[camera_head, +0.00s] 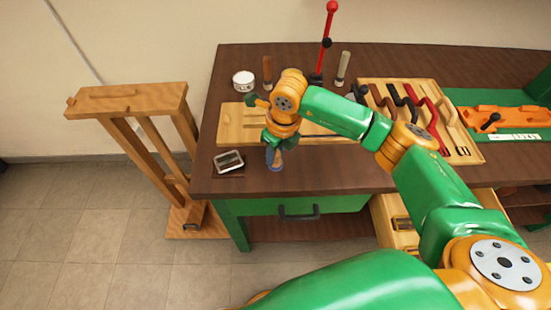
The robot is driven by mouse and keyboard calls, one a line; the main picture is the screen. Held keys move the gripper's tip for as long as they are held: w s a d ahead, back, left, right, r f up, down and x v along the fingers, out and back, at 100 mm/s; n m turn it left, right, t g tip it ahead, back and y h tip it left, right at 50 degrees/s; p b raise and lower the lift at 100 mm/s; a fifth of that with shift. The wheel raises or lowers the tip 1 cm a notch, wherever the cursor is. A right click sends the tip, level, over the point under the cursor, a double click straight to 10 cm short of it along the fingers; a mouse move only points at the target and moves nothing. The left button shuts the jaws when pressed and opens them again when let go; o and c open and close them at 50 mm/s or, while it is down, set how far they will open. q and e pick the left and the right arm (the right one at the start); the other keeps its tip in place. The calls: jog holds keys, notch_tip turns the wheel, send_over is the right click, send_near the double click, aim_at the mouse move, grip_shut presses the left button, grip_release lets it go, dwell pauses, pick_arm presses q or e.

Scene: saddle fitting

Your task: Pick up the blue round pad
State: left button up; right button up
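The blue round pad (275,164) is small and sits near the front edge of the brown workbench, left of its middle. My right gripper (276,146) comes in from the right and points down just above the pad. Its dark green body covers the pad's upper part. The fingers are small and overlap the pad in the picture, so I cannot tell whether they are open, shut or touching it. My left gripper is not in view.
A light wooden board (232,125) lies behind the gripper. A small dark-and-silver block (229,161) lies left of the pad. A white round tin (243,81) and a red upright lever (327,42) stand behind. A tool tray (465,148) lies right. A wooden stand (128,98) is left of the bench.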

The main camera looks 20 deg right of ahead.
grip_shut()
jog(key=shift+w, duration=0.1)
jog(key=shift+r, duration=0.15)
notch_tip(320, 180, up, 2)
jog(key=shift+r+b, duration=0.25)
jog(key=shift+b, duration=0.1)
jog(key=s+a+r+b, duration=0.4)
jog(key=s+a+r, duration=0.6)
jog(key=shift+r, duration=0.15)
